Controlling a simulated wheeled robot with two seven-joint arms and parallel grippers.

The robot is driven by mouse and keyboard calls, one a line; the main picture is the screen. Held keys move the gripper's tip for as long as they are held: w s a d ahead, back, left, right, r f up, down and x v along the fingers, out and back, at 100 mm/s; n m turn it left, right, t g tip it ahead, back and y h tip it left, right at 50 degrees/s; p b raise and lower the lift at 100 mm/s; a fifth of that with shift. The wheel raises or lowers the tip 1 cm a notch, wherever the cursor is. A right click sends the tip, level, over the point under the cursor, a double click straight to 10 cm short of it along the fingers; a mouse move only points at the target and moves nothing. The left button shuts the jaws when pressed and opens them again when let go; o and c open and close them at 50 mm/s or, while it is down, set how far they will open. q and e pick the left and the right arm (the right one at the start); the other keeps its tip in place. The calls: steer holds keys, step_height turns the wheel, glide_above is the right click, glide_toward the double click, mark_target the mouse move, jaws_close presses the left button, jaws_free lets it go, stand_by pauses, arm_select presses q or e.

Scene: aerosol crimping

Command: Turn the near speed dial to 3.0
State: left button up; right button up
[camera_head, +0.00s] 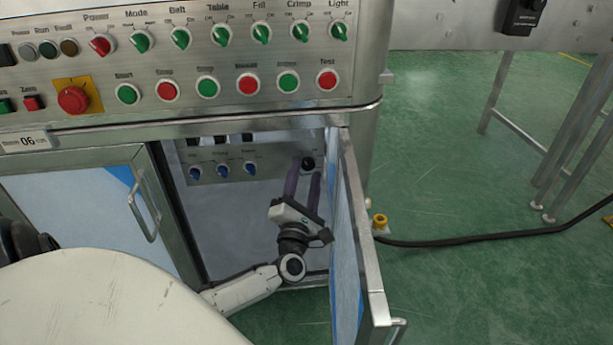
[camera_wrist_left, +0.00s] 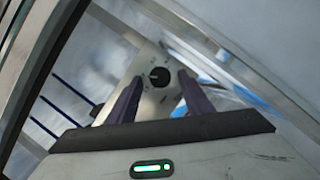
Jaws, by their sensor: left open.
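A round black dial (camera_head: 308,163) sits on the grey panel inside the open cabinet, at the panel's right end. In the left wrist view the dial (camera_wrist_left: 159,76) shows on its plate with small marks around it, too small to read. My left gripper (camera_head: 305,172) reaches into the cabinet with two long purple fingers pointing at the panel. In the left wrist view its open fingers (camera_wrist_left: 161,84) stand on either side of the dial; I cannot tell whether they touch it. My right gripper is out of view.
The cabinet door (camera_head: 345,230) stands open just right of my left gripper. Three blue knobs (camera_head: 222,169) are left of the dial on the inner panel (camera_head: 235,177). Switches and buttons cover the front panel (camera_head: 215,65) above. A black cable (camera_head: 470,236) lies on the green floor.

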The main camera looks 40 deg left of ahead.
arm_select(q)
steer(key=shift+w+a+r, duration=0.1)
steer(key=shift+w+a, duration=0.1)
steer(key=shift+w, duration=0.1)
steer(key=c, duration=1.1)
steer(key=shift+o, duration=0.2)
steer(key=shift+r, duration=0.1)
steer(key=shift+p, duration=0.45)
